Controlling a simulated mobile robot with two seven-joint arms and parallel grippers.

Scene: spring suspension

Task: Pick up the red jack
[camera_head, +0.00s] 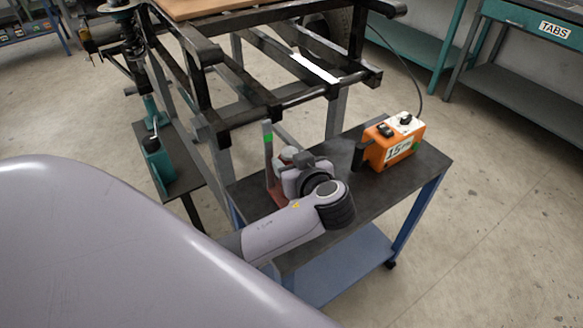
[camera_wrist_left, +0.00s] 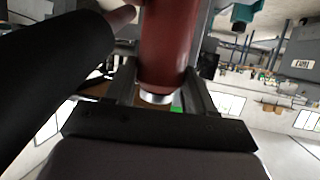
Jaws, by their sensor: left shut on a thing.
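The red jack (camera_head: 272,180) is upright at the left part of the small dark-topped cart (camera_head: 335,200), mostly hidden behind my left gripper (camera_head: 283,166). In the left wrist view my left gripper (camera_wrist_left: 160,92) has its two fingers on either side of the jack's red cylinder (camera_wrist_left: 167,40), which has a silver ring at one end. The gripper is shut on it. I cannot tell whether the jack's base touches the cart top. My right gripper is in neither view.
An orange box (camera_head: 392,146) with a cable stands on the cart's right part. A black metal frame (camera_head: 262,92) overhangs the cart's far side, close to the jack. A teal jack (camera_head: 157,162) stands on a bench at left. Open floor lies right of the cart.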

